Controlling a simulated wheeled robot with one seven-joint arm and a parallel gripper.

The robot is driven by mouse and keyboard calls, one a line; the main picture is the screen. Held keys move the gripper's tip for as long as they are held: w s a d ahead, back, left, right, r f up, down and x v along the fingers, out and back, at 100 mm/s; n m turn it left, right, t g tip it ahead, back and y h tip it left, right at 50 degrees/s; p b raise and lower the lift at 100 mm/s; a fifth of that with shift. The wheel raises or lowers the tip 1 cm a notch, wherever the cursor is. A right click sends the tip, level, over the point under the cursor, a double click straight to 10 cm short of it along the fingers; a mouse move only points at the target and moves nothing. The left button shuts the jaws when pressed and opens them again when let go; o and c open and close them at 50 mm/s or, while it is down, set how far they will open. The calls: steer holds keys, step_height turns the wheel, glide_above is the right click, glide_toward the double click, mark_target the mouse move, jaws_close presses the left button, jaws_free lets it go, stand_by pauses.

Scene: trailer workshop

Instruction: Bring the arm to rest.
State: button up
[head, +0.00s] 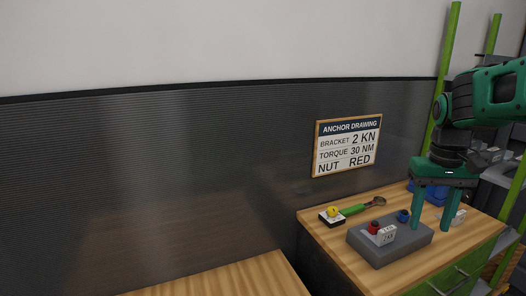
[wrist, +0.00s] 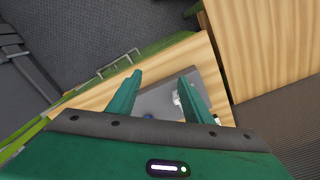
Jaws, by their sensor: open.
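My gripper (head: 432,227) hangs from the green arm at the right of the head view, its fingers pointing down. The two green fingers are apart, with nothing visible between them. They are beside or over the right end of a grey block (head: 385,250) on the wooden workbench (head: 325,234); I cannot tell whether they touch it. In the wrist view, my gripper (wrist: 160,78) shows the same spread fingers, with the grey block (wrist: 160,99) partly hidden behind them.
The block carries a red nut (head: 374,227), a blue nut (head: 403,216) and a white labelled piece (head: 386,236). A sign (head: 347,145) hangs on the wall. A second wooden top (head: 235,279) at lower left is bare where visible.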

steer(key=s+f+m, duration=0.2)
steer(key=s+f, duration=0.1)
steer(key=s, duration=0.8)
steer(key=s+d+f+m, duration=0.1)
steer(key=s+f, duration=0.3)
steer(key=s, duration=0.7)
steer(key=shift+d+f+m+y, duration=0.25)
steer(key=shift+f+m+y, duration=0.05)
steer(key=shift+m+y, duration=0.1)
steer(key=shift+w, duration=0.1)
steer(key=shift+w+f, duration=0.25)
steer(key=shift+w, duration=0.35)
